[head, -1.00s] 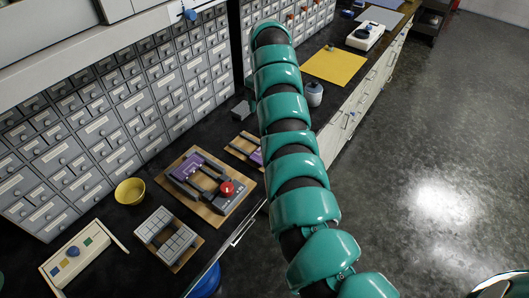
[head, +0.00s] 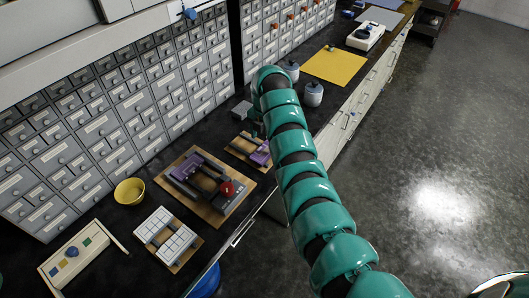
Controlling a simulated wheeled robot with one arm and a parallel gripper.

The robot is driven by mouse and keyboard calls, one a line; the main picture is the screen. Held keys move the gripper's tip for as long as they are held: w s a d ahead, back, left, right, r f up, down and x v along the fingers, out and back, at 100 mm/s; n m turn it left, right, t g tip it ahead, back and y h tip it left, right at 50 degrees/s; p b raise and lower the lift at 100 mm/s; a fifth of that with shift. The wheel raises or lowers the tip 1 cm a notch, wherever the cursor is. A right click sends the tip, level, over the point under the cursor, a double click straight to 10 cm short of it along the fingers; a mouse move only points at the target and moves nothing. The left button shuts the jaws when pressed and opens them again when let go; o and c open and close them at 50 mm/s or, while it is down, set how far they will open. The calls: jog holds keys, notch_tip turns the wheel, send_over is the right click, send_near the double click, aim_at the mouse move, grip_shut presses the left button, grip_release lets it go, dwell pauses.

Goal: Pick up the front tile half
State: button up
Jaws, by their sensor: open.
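A purple tile piece (head: 262,153) lies on a small wooden board (head: 240,150) on the dark counter, just left of my arm. Another purple piece (head: 190,163) sits on the larger wooden fixture (head: 222,215) with dark rails and a red knob (head: 227,188). I cannot tell from this view which piece is the front tile half. My gripper (head: 256,132) is small and partly hidden by my teal arm; it is open, pointing down over the small board close to the nearer purple piece. I cannot see whether it touches it.
A yellow bowl (head: 129,191), a board of white tiles (head: 176,240) and a cream tray (head: 75,255) stand front left. Grey drawer cabinets (head: 110,120) line the back. Lidded jars (head: 313,94), a grey block (head: 241,108) and a yellow mat (head: 335,67) lie beyond my arm.

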aim_at(265, 151)
jog(key=f+p, duration=0.2)
jog(key=f, duration=0.1)
jog(key=shift+s+f+p, duration=0.15)
jog(key=shift+s+p, duration=0.05)
jog(key=shift+p, duration=0.1)
jog(key=shift+w+f, duration=0.1)
jog(key=shift+f, duration=0.85)
jog(key=c, duration=1.2)
jog(key=shift+o, duration=0.2)
jog(key=shift+r, duration=0.2)
